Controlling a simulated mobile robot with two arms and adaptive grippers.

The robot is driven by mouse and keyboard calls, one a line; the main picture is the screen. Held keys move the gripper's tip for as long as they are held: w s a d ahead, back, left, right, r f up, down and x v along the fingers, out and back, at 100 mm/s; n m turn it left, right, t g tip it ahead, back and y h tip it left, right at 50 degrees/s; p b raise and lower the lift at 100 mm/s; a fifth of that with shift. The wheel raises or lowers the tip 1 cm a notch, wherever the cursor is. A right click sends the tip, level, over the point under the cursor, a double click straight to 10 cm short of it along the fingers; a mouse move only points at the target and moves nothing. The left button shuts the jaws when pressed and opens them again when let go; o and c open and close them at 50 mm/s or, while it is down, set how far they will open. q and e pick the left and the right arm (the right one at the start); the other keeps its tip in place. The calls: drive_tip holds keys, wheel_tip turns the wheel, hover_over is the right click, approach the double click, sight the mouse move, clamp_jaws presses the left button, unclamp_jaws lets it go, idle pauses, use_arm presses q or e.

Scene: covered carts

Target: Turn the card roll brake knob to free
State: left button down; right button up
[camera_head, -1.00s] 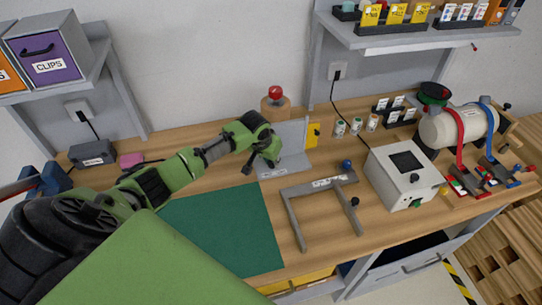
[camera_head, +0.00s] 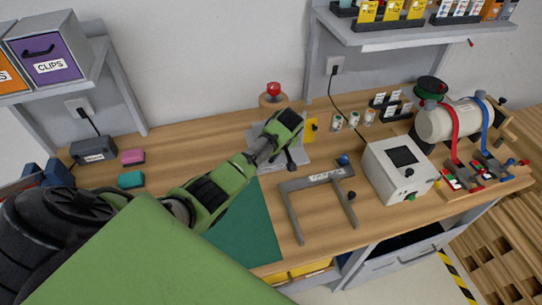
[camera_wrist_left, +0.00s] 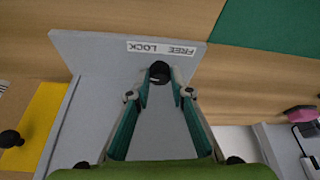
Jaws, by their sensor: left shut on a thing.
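The brake knob (camera_wrist_left: 158,69) is small and black, on a grey plate (camera_wrist_left: 95,55) in the left wrist view. A white label (camera_wrist_left: 161,48) reading FREE and LOCK shows upside down beside it. My left gripper (camera_wrist_left: 160,82) is shut on the knob, with its fingertips at either side of it. The knob's pointing direction is hidden. In the head view my left gripper (camera_head: 291,155) is at the grey stand (camera_head: 303,155), and the arm covers the knob and label. My right gripper is not in view.
A yellow plate (camera_head: 311,129) with a black knob is right of the gripper. A grey frame (camera_head: 290,205) and a white box (camera_head: 390,175) are to the right. A green mat (camera_head: 245,240) lies in front.

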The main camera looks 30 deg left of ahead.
use_arm(q)
drive_tip(key=shift+w+d+f+n+g+b, duration=0.15)
drive_tip(key=shift+n+g+b, duration=0.2)
drive_tip(key=shift+n, duration=0.65)
drive_tip(key=n+g+b, duration=0.1)
drive_tip(key=n+b, duration=0.1)
drive_tip(key=shift+w+n+y, duration=0.1)
drive_tip(key=shift+n+y, duration=0.2)
drive_tip(key=n+g+b, duration=0.1)
drive_tip(key=n+b, duration=0.2)
drive_tip(key=b, duration=0.1)
drive_tip(key=shift+w+n+g, duration=0.1)
drive_tip(key=shift+n+g, duration=0.15)
drive_tip(key=shift+n, duration=0.15)
drive_tip(key=shift+r+n+g+b, duration=0.2)
drive_tip(key=shift+n+g+b, duration=0.1)
drive_tip(key=shift+n+b, duration=0.5)
drive_tip(key=shift+a, duration=0.2)
drive_tip(key=c, duration=2.1)
unclamp_jaws()
